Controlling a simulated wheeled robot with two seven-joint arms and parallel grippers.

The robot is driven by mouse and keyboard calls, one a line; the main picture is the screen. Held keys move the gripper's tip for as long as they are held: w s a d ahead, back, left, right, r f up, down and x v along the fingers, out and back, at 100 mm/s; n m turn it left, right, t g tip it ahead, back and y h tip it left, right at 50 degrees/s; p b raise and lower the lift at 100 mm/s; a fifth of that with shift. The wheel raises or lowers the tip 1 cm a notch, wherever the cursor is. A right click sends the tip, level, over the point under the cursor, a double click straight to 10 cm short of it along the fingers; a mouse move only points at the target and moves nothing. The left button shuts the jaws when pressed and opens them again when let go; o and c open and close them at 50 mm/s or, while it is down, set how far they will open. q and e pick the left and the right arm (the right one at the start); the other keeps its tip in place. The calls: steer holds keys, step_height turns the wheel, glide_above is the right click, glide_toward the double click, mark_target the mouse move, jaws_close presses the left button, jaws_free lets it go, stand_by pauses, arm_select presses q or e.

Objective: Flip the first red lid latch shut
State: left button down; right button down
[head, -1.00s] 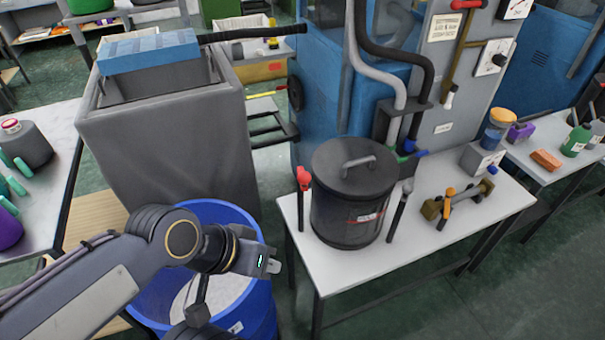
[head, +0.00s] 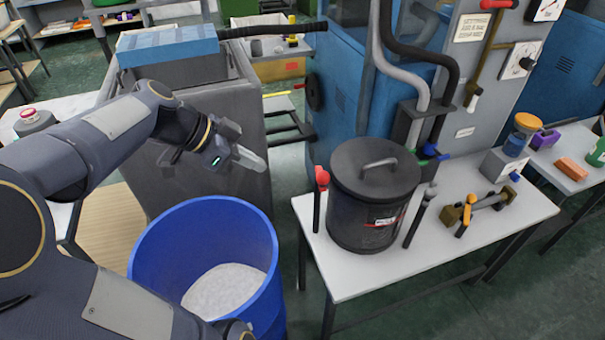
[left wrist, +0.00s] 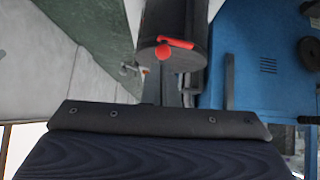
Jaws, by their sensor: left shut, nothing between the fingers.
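A dark grey lidded pot (head: 365,215) stands on a white table. Its lid (head: 374,165) is on, with a grey handle on top. A red-topped latch lever (head: 321,178) stands upright just left of the pot. A second lever (head: 430,193), with a grey top, leans at the pot's right side. My left gripper (head: 258,163) is shut and empty, in the air left of the red latch and apart from it. In the left wrist view, the red latch (left wrist: 176,44) shows against the dark pot, beyond the gripper body. My right gripper does not show.
A blue barrel (head: 165,265) with pale contents stands below my left arm. A grey bin (head: 225,190) is behind it. A brass clamp-like piece (head: 490,202) lies right of the pot on the white table (head: 340,280). Blue machinery and hoses rise behind.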

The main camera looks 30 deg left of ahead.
mark_target(320, 173)
arm_select(q)
steer(key=shift+w+a+m, duration=0.25)
steer(key=shift+a+m, duration=0.05)
steer(key=shift+a, duration=0.25)
steer(key=w+d+r+p+x, duration=0.1)
steer(key=p+x, duration=0.1)
steer(key=x, duration=1.1)
steer(key=shift+w+r, duration=0.2)
steer(key=shift+w, duration=0.05)
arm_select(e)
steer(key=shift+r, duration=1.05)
arm_select(q)
steer(key=shift+d, duration=0.1)
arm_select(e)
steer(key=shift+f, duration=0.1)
